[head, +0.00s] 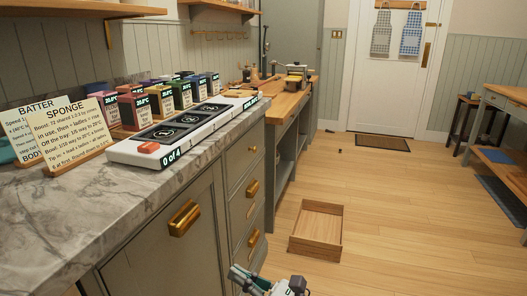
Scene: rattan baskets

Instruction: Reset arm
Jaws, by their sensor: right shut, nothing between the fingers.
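My right gripper (264,285) shows at the bottom edge of the head view, partly cut off by the frame. It is shut and empty, in front of the grey cabinet's drawers, with the floor to its right. It touches nothing that I can see. My left gripper is out of view.
A marble counter (130,185) on the left bears a white device reading "0 of 4" (185,130), several labelled boxes and two text cards (75,130). An open wooden box (316,229) lies on the floor. A wooden workbench (290,98) stands beyond. The middle floor is mostly clear.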

